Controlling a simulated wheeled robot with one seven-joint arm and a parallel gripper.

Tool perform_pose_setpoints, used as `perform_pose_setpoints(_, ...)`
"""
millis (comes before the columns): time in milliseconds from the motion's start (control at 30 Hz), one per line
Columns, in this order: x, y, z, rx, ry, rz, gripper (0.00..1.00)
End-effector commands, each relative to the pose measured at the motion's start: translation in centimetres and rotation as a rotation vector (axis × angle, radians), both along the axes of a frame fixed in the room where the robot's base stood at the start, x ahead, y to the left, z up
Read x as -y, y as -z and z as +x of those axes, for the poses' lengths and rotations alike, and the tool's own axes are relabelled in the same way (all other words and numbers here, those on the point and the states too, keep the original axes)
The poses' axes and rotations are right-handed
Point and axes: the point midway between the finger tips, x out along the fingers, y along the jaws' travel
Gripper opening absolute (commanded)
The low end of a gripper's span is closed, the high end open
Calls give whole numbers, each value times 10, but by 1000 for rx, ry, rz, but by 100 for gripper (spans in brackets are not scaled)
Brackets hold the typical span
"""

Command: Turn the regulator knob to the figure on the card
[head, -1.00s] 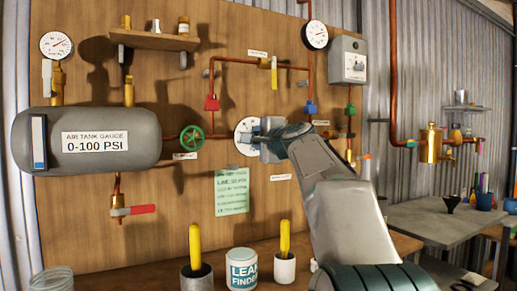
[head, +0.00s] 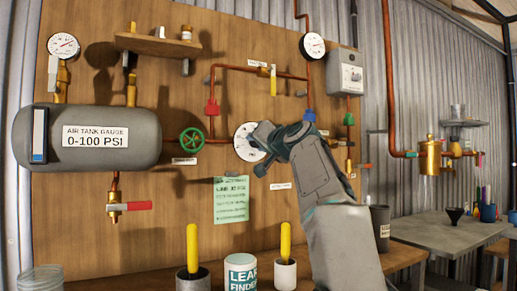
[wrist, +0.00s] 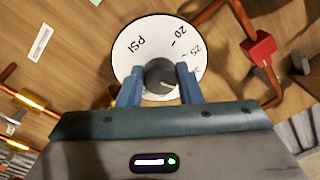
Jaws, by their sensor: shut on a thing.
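The regulator's white round dial (head: 243,153) is on the wooden board, partly hidden by my gripper (head: 258,141). In the wrist view the dial (wrist: 138,45) shows "PSI", 20 and 25, tilted in the picture. The dark grey regulator knob (wrist: 161,76) is at its middle. My gripper (wrist: 158,73) is shut on the knob, a blue finger on each side. The knob's pointer setting is not clear. The green card (head: 231,199) hangs below the dial; its lines are too small to read surely.
A green handwheel (head: 191,141) and the grey air tank (head: 90,138) are left of the dial. Copper pipes with a red fitting (head: 211,109) run above it. Yellow-handled tools and a leak finder can (head: 240,272) stand below.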

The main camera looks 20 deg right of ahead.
Motion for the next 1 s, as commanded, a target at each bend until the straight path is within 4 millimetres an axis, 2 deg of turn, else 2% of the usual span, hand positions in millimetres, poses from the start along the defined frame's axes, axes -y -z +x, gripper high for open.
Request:
perform_pose_setpoints(400,1,2,1,3,-2,-175,9)
perform_pose_setpoints(933,0,1,1,4,-2,-197,9)
perform_pose_setpoints(967,0,1,1,4,-2,-197,38)
perform_pose_setpoints(1000,0,1,1,4,-2,-197,49)
